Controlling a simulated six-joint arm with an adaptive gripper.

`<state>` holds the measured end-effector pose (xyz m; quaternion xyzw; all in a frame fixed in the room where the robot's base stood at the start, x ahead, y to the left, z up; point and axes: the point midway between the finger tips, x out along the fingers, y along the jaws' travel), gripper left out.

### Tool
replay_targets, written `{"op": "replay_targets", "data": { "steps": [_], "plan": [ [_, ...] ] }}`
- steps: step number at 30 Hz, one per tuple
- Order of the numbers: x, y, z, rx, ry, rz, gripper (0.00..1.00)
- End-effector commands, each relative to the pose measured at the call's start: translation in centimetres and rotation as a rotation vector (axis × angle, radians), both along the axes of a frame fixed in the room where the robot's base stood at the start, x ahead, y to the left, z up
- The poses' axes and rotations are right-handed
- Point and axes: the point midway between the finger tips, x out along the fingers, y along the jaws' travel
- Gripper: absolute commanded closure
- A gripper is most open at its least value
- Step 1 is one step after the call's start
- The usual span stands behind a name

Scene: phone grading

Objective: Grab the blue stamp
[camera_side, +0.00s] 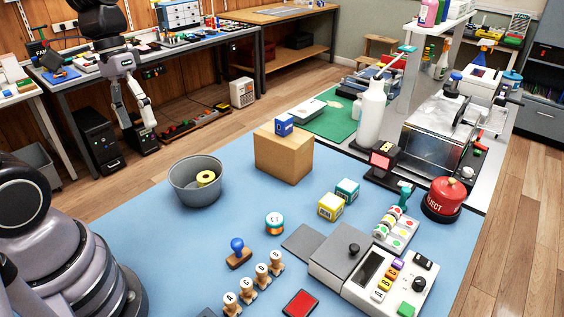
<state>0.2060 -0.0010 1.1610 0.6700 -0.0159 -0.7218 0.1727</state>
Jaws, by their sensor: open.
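The blue stamp (238,247) stands upright on the blue mat (135,228), near the middle of the picture. It has a round blue knob on a brown wooden base. Nothing touches it. My gripper (136,121) shows at the upper left, pointing down, with its fingers apart and nothing between them. In the picture it is well above and to the left of the stamp.
Wooden letter stamps (262,275) stand in a row close to the blue stamp. A red ink pad (300,304) lies right of them. A round teal-and-orange item (275,222), a grey bin (195,181), a wooden block (283,156) and a grey device (345,262) surround it.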

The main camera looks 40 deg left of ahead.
Motion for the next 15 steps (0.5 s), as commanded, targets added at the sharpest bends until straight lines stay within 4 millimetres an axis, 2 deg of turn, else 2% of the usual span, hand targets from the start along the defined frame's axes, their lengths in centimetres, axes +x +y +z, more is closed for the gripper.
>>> {"op": "replay_targets", "data": {
  "steps": [1,6,11,15],
  "plan": [
    [0.7,0.3,-1.5,-0.061,0.081,0.039,0.39],
    [2.7,0.9,-6.1,-0.284,0.287,0.17,0.39],
    [4.1,1.8,-10.9,-0.513,0.439,0.318,0.39],
    [4.7,2.4,-15.5,-0.721,0.541,0.469,0.39]
  ]
}}
